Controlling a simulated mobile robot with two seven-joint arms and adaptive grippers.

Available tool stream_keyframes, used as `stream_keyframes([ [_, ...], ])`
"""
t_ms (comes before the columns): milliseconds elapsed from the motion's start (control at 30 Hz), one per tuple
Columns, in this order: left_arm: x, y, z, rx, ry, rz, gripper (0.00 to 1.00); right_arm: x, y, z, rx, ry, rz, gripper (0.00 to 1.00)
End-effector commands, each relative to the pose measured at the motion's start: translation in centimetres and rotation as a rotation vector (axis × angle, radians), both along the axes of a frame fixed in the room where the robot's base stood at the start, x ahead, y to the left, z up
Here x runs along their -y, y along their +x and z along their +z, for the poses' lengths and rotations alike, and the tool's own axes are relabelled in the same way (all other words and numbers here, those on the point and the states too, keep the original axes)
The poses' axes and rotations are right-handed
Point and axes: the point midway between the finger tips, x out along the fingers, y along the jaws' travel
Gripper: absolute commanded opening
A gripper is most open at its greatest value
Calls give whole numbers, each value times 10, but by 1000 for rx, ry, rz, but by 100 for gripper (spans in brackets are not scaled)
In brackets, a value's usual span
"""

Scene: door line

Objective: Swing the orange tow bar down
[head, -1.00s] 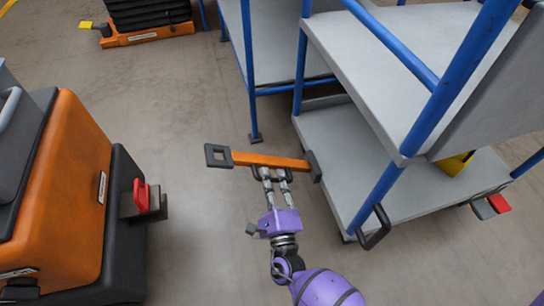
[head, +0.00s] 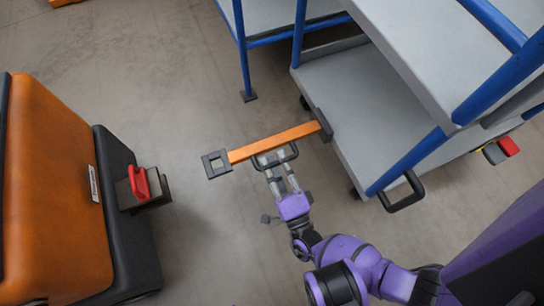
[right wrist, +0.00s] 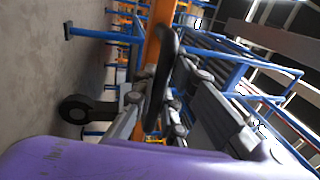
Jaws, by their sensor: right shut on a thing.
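The orange tow bar (head: 275,143) runs from a dark hinge bracket (head: 323,125) on the grey shelf cart to a dark square eye (head: 216,164) at its free left end. It stands out from the cart toward the tug; its exact height above the floor is hard to tell. A black loop handle (head: 290,153) is on its near side. My right gripper (head: 274,160) is shut on this handle. In the right wrist view the handle (right wrist: 162,75) lies between the fingers, with the orange bar (right wrist: 157,28) behind it. My left gripper is out of view.
An orange and black tug (head: 60,170) with a red-levered hitch (head: 140,184) stands at the left, apart from the bar's eye. The cart (head: 375,125) has blue posts and a black side loop (head: 403,195). Bare floor (head: 190,110) lies between tug and cart.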

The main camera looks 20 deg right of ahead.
Motion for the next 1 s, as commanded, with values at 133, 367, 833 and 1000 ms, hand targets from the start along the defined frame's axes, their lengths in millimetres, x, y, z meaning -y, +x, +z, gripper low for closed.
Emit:
stream_keyframes([
  [133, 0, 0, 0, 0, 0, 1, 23, 1, -2, -3, -6, -17, 1, 0],
  [367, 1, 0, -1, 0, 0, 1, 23, 2, -3, -5, -10, -20, 1, 0],
  [833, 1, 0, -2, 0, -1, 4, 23, 1, -2, -3, -7, -14, 0, 31],
  [1000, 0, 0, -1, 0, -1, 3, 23, 1, -1, -3, -6, -13, 1, 31],
])
